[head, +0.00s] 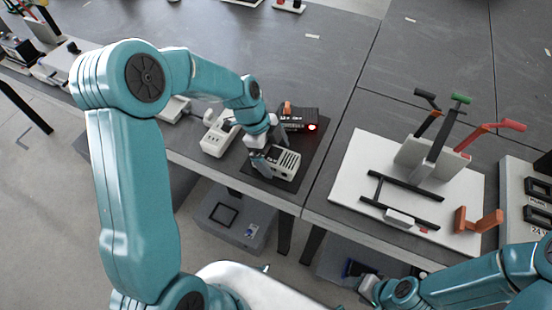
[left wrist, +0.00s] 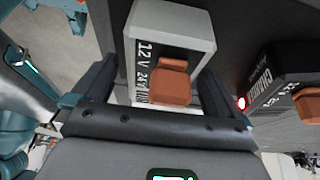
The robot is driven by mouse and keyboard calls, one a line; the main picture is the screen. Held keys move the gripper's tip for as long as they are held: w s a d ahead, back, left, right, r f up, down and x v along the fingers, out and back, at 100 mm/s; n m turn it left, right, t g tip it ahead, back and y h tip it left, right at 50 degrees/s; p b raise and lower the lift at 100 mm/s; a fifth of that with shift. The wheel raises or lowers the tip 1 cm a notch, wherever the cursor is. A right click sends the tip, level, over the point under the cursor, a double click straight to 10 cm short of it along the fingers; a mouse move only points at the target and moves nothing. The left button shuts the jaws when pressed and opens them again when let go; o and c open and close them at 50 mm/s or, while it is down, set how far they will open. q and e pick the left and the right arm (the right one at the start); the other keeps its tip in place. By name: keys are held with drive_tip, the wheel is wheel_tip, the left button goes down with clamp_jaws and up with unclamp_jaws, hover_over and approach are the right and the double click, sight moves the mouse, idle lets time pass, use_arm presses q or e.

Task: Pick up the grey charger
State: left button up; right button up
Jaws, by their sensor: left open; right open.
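The grey charger (head: 286,163) is a light grey box with vents, standing on a dark mat on the table. In the head view my gripper hides the handle. My right gripper (head: 368,288) is low at the bottom right, away from the charger, open and empty.
A black charger (head: 300,118) with a red light stands close behind the grey one; it is at right in the left wrist view (left wrist: 290,82). A white device (head: 217,138) stands to the left. A white board with levers (head: 350,192) is to the right. Bare grey tabletop lies behind.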

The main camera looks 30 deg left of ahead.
use_arm(q)
drive_tip(key=shift+r, duration=0.15)
drive_tip(key=c, duration=1.5)
